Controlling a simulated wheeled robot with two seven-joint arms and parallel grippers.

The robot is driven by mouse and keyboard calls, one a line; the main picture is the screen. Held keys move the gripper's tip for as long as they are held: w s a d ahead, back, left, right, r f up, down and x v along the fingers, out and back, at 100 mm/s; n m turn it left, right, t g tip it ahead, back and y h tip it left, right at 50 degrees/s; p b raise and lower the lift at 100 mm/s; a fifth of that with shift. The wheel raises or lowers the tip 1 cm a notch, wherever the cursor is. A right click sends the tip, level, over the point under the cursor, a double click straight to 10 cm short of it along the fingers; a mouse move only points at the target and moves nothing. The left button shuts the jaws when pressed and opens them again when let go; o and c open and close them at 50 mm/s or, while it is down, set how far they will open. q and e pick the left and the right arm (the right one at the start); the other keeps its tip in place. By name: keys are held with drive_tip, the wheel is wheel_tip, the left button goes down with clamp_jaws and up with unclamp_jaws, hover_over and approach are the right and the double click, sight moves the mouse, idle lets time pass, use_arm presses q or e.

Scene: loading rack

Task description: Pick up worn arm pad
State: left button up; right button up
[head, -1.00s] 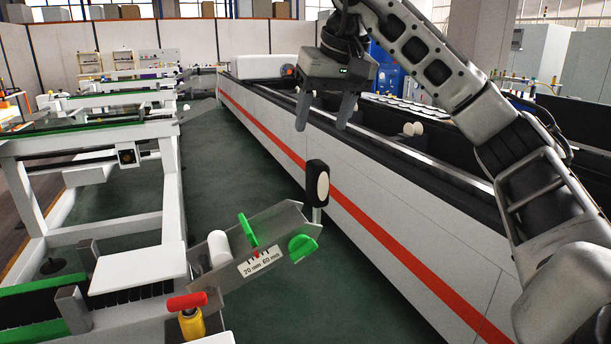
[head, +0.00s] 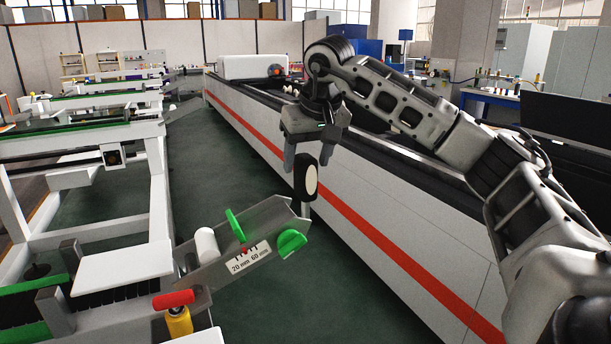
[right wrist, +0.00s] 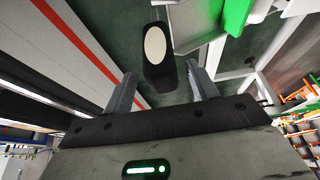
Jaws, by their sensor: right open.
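The worn arm pad (head: 311,180) is a black upright block with a pale oval face. It stands on a short grey post at the end of the tilted metal arm (head: 205,273). My right gripper (head: 307,163) is open, pointing down just above and around the pad's top in the head view. In the right wrist view the pad (right wrist: 156,48) shows between the two spread fingers (right wrist: 160,72), with nothing gripped. I cannot tell how deep the pad sits between them. My left gripper is not in view.
Green knobs (head: 291,243) and a white roller (head: 206,244) sit on the metal arm near the pad. A red-handled yellow fitting (head: 178,320) is at the front. The long white machine with a red stripe (head: 385,235) runs close behind the pad. Green floor is clear between.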

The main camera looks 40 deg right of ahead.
drive_tip(key=x, duration=0.3)
drive_tip(key=shift+a+f, duration=0.1)
drive_tip(key=shift+f, duration=0.1)
drive_tip(key=shift+c, duration=0.4)
drive_tip(key=c, duration=1)
drive_tip(key=shift+c, duration=0.2)
